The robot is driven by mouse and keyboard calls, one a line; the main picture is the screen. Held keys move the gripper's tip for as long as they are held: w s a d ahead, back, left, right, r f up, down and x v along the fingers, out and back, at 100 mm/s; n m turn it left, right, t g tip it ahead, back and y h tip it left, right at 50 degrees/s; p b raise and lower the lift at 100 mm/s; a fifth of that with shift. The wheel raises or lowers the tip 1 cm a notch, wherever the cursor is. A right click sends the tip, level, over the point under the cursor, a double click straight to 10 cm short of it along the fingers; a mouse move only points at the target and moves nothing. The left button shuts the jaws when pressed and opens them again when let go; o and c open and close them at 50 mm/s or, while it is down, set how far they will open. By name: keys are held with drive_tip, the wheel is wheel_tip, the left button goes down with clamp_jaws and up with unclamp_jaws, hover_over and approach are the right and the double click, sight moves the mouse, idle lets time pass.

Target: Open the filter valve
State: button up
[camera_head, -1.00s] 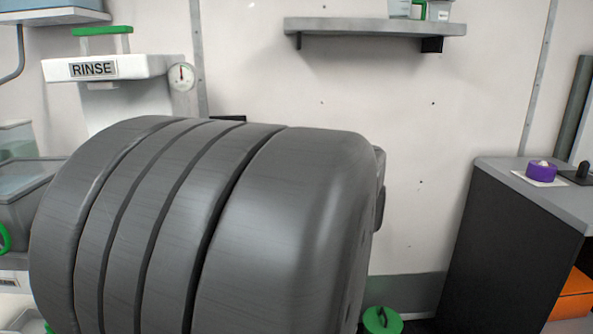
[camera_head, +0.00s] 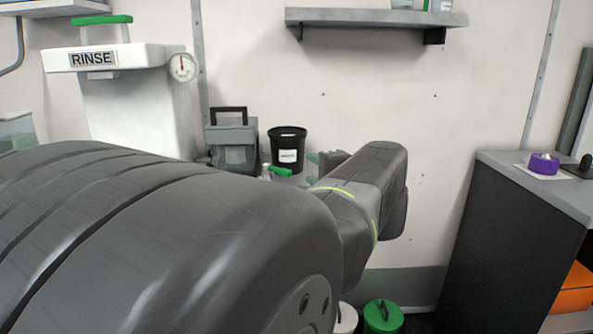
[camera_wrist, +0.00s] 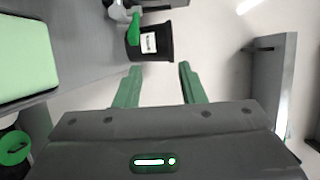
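A green valve handle (camera_head: 280,171) on a pale fitting shows in the head view, in front of the black bucket. A green lever (camera_wrist: 134,28) on a grey fitting also shows at the top of the wrist view, left of and beyond my fingertips. I cannot tell for sure that it is the filter valve. My gripper (camera_wrist: 160,78) is open, its two green fingers apart with nothing between them. It does not touch the lever. In the head view my arm hides most of the gripper and the area below the handle.
A black bucket (camera_head: 287,150) with a white label and a grey box (camera_head: 231,140) stand by the wall. A white RINSE unit (camera_head: 130,95) is at left. A dark cabinet (camera_head: 505,240) is at right. A green-lidded container (camera_head: 383,317) is low in front.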

sight(276, 170)
drive_tip(key=shift+w+r, duration=0.1)
drive_tip(key=shift+w, duration=0.05)
drive_tip(key=c, duration=0.6)
drive_tip(key=w+d+n+g+y+p, duration=0.1)
drive_tip(key=w+p, duration=0.1)
drive_tip(key=w+d+n+g+y+p, duration=0.1)
drive_tip(key=w+y+p, duration=0.1)
drive_tip(key=w+p, duration=0.1)
drive_tip(key=w+d+n+g+y+p, duration=0.1)
drive_tip(key=w+n+p, duration=0.1)
drive_tip(key=p, duration=0.1)
drive_tip(key=shift+w+d+f+g+y, duration=0.2)
drive_tip(key=shift+w+d+g+y, duration=0.1)
drive_tip(key=shift+w+d+g, duration=0.1)
clamp_jaws()
drive_tip(key=w+d+f+n+g+y+p, duration=0.3)
drive_tip(key=d+f+n+g+y+p, duration=0.15)
drive_tip(key=p, duration=0.35)
drive_tip(key=shift+y, duration=0.35)
drive_tip(key=x, duration=0.9)
drive_tip(key=shift+w+a+f, duration=0.25)
drive_tip(key=shift+w+f, duration=0.2)
drive_tip(key=shift+s+a, duration=0.3)
drive_tip(key=shift+s, duration=0.2)
drive_tip(key=shift+s+a, duration=0.35)
drive_tip(key=shift+s, duration=0.2)
drive_tip(key=shift+s+a, duration=0.45)
drive_tip(key=shift+s, duration=0.1)
